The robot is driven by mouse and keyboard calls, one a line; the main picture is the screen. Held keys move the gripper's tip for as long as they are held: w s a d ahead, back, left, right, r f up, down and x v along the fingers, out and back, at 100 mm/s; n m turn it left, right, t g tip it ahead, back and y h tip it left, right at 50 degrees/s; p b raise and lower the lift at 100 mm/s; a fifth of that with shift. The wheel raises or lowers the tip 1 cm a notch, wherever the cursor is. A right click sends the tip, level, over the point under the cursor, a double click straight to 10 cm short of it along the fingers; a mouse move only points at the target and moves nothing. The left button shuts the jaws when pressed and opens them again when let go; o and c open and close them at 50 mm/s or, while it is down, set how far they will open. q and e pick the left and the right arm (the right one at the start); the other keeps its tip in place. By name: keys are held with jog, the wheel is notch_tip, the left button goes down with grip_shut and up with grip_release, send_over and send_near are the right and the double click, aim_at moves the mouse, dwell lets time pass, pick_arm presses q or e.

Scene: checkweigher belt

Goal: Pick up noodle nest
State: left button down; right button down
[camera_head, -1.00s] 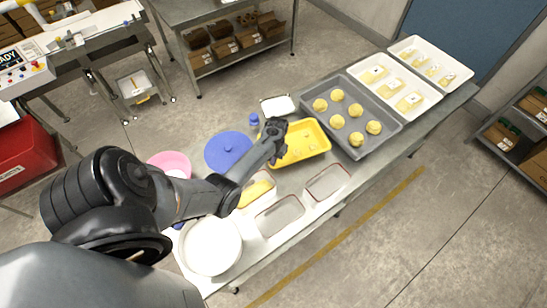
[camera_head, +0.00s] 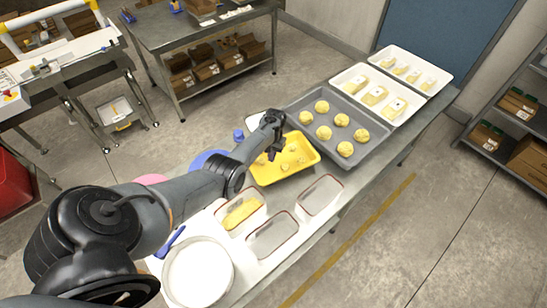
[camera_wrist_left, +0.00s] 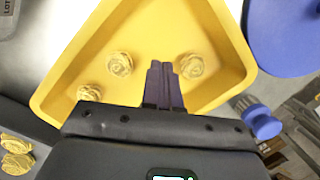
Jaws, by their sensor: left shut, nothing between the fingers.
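Small yellow noodle nests lie in a yellow tray (camera_head: 310,162). In the left wrist view the yellow tray (camera_wrist_left: 60,88) shows one nest (camera_wrist_left: 120,64) left of the fingers, another nest (camera_wrist_left: 191,66) just right of them, and a third nest (camera_wrist_left: 90,93) lower left. My left gripper (camera_head: 272,154) is over the left part of the yellow tray. In the left wrist view its fingers (camera_wrist_left: 164,76) are together with nothing between them, pointing into the tray between two nests. The arm hides part of the tray in the head view. My right gripper is out of view.
A grey tray (camera_head: 298,103) with several larger yellow pieces stands beyond the yellow tray. White trays (camera_head: 437,60) with packs are farther along. Nearer are clear containers (camera_head: 272,236), one with yellow contents, and a round white container (camera_head: 197,272). A blue lid (camera_wrist_left: 285,35) lies beside the yellow tray.

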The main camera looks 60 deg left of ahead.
pick_arm(q)
jog(key=c, duration=1.8)
grip_release()
jog(key=shift+w+a+f+b, duration=0.1)
jog(key=shift+w+a+b, duration=0.25)
jog(key=shift+w+b, duration=0.15)
jog(key=o, duration=0.5)
jog(key=shift+w+a, duration=0.15)
jog(key=shift+w, duration=0.05)
jog(key=o, duration=0.5)
jog(key=shift+o, duration=0.2)
